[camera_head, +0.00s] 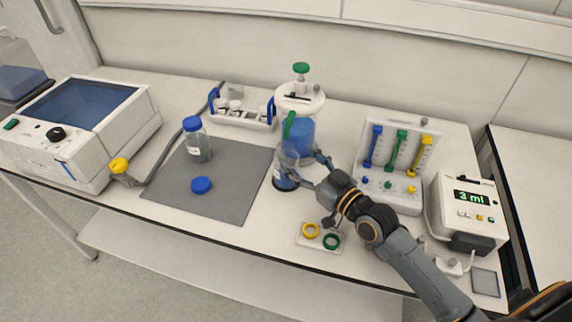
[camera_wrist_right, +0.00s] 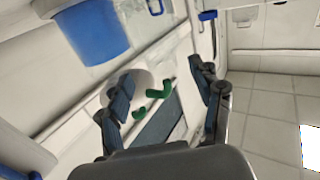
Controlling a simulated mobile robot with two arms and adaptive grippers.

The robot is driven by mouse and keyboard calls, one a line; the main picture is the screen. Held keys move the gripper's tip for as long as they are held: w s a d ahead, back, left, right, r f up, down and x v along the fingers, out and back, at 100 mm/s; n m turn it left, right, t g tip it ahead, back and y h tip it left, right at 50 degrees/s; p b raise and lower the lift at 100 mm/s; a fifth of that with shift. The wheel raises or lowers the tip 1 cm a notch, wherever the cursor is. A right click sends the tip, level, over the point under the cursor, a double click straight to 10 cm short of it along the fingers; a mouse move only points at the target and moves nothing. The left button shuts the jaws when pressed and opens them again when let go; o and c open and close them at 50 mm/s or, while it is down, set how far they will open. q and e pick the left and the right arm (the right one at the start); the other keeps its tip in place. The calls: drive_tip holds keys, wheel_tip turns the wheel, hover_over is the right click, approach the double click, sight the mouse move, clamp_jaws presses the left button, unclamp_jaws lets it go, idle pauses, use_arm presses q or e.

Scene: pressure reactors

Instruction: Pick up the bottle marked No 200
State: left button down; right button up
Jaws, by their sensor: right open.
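My left gripper is not in view.
A reactor (camera_head: 299,103) with a white lid and green knob stands behind my gripper. A valve panel (camera_head: 396,165) and a 3 ml display box (camera_head: 466,210) stand right. A loose blue cap (camera_head: 201,185) lies on the mat. A ring plate (camera_head: 319,237) lies near the front edge.

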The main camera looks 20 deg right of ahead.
sight(292, 152)
drive_tip(key=shift+w+a, duration=0.1)
drive_tip(key=shift+w, duration=0.05)
drive_tip(key=shift+w+a+r, duration=0.15)
drive_tip(key=shift+w+r, duration=0.05)
drive_tip(key=shift+w, duration=0.1)
drive_tip(key=p+x, duration=0.1)
drive_tip(key=x, duration=0.2)
drive_tip(key=shift+w+a+r, duration=0.15)
drive_tip(key=shift+w, duration=0.15)
drive_tip(key=shift+w+a, duration=0.2)
drive_tip(key=shift+w, duration=0.2)
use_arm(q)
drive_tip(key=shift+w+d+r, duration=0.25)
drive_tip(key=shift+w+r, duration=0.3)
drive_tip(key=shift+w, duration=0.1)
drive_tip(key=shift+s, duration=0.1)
use_arm(e)
clamp_jaws()
